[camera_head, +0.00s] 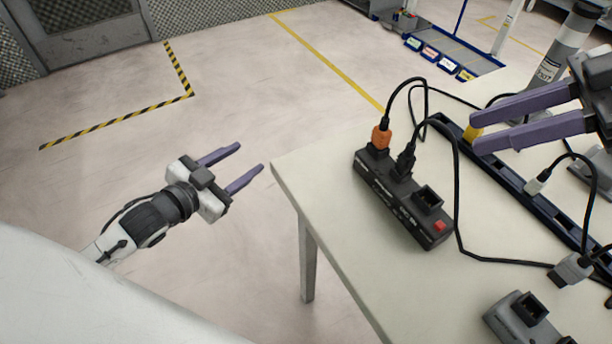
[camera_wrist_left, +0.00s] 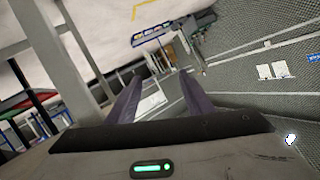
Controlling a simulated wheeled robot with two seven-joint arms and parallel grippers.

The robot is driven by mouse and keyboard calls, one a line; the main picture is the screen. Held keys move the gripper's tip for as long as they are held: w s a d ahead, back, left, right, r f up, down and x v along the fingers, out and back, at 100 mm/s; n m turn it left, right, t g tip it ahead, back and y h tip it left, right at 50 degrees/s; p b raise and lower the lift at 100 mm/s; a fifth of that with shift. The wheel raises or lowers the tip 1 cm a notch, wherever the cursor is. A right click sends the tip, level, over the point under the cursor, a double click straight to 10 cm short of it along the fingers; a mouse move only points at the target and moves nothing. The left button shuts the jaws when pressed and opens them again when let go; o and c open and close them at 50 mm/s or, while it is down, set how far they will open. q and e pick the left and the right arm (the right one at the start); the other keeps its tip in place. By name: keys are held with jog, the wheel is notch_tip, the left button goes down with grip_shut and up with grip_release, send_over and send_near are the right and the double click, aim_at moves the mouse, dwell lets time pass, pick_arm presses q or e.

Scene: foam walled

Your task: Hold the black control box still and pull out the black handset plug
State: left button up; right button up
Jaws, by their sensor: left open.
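The black control box (camera_head: 405,205) lies on the white table, with a red button at its near end and an empty socket beside it. The black handset plug (camera_head: 405,162) sits upright in the box, its cable arching over to the right. An orange plug (camera_head: 381,138) sits in the far end of the box. My left gripper (camera_head: 252,158) is open and empty, left of the table and apart from the box; its spread fingers also show in the left wrist view (camera_wrist_left: 162,98). My right gripper (camera_head: 474,124) is open above the table, right of the box, near a yellow plug (camera_head: 472,132); contact is unclear.
A dark blue rail (camera_head: 515,185) runs along the table behind the box. A grey socket box (camera_head: 525,318) and a grey plug (camera_head: 571,268) lie at the near right. Loose black cables cross the table. The table's left edge (camera_head: 320,235) lies between my left gripper and the box.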

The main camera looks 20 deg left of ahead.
pick_arm(q)
notch_tip(320, 180, up, 6)
jog(key=w+a+f+m+t, duration=0.1)
jog(key=w, duration=0.2)
jog(key=s+d+r+h, duration=0.1)
jog(key=d+r+h, duration=0.1)
jog(key=d, duration=0.2)
jog(key=s+d+r+m+h, duration=0.1)
jog(key=d+r+h, duration=0.1)
jog(key=d+r, duration=0.1)
jog(key=s+d+r+m+h, duration=0.1)
jog(key=d+r+h, duration=0.1)
jog(key=d, duration=0.2)
jog(key=shift+s+d+r+h, duration=0.15)
jog(key=shift+s+d+h, duration=0.15)
jog(key=shift+s+h, duration=0.1)
jog(key=n+g+h, duration=0.1)
jog(key=h, duration=0.1)
send_near(372, 150)
jog(key=shift+s+a+r, duration=0.15)
jog(key=shift+s+a, duration=0.35)
jog(key=shift+s+a+r, duration=0.15)
jog(key=shift+s+a, duration=0.3)
jog(key=shift+a, duration=0.05)
jog(key=shift+d, duration=0.25)
jog(key=x, duration=1)
jog(key=shift+f, duration=0.35)
